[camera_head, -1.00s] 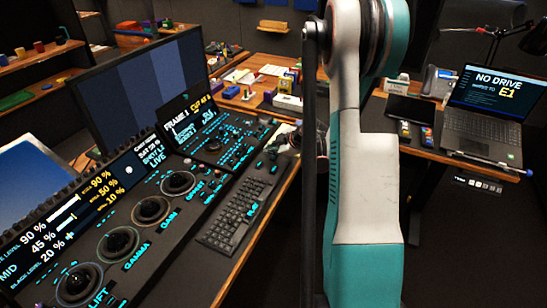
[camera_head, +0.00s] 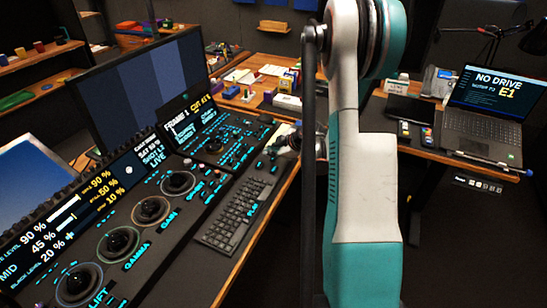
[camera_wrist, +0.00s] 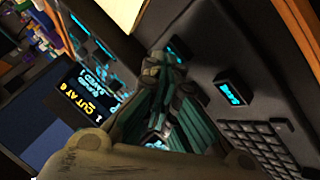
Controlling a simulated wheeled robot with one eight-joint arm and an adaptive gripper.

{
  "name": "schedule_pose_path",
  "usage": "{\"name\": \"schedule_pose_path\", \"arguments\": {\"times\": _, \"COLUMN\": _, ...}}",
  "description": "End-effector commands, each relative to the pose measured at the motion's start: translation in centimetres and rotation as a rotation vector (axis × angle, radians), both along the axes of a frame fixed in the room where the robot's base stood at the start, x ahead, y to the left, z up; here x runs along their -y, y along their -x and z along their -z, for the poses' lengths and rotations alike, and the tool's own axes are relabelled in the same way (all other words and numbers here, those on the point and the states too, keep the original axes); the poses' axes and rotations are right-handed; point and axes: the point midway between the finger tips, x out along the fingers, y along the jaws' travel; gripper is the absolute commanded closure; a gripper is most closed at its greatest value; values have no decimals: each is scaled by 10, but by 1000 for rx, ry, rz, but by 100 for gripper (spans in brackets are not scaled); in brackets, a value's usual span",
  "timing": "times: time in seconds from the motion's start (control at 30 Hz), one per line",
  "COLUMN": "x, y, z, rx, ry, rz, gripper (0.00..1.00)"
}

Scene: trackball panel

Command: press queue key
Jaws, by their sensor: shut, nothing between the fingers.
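The control panel (camera_head: 215,205) slopes across the left of the head view, with cyan-lettered keys. I cannot read which one is the queue key. My gripper (camera_wrist: 158,66) is shut and empty, its fingertips low over the panel in the wrist view. A lit cyan key (camera_wrist: 176,54) shows right beside the fingertips and is partly hidden by them. Another black key with cyan lettering (camera_wrist: 232,92) stands to the right of the fingers.
Trackballs (camera_head: 150,210) line the panel's left part. A keyboard (camera_head: 236,215) lies at its front; the small screen (camera_head: 192,123) reads "FRAME 1" and "CUT AT 6". A large monitor (camera_head: 135,95) stands behind. A laptop (camera_head: 485,115) sits on the right-hand desk.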

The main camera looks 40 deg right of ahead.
Motion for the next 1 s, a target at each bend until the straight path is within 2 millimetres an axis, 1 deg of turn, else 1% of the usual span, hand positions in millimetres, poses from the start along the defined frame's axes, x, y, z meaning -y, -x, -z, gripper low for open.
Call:
{"name": "schedule_pose_path", "arguments": {"times": 0.5, "x": 0, "y": 0, "z": 2, "rx": 0, "ry": 0, "rz": 0, "gripper": 100}}
{"name": "schedule_pose_path", "arguments": {"times": 0.87, "x": 0, "y": 0, "z": -15, "rx": 0, "ry": 0, "rz": 0, "gripper": 100}}
{"name": "schedule_pose_path", "arguments": {"times": 1.0, "x": 0, "y": 0, "z": -17, "rx": 0, "ry": 0, "rz": 0, "gripper": 100}}
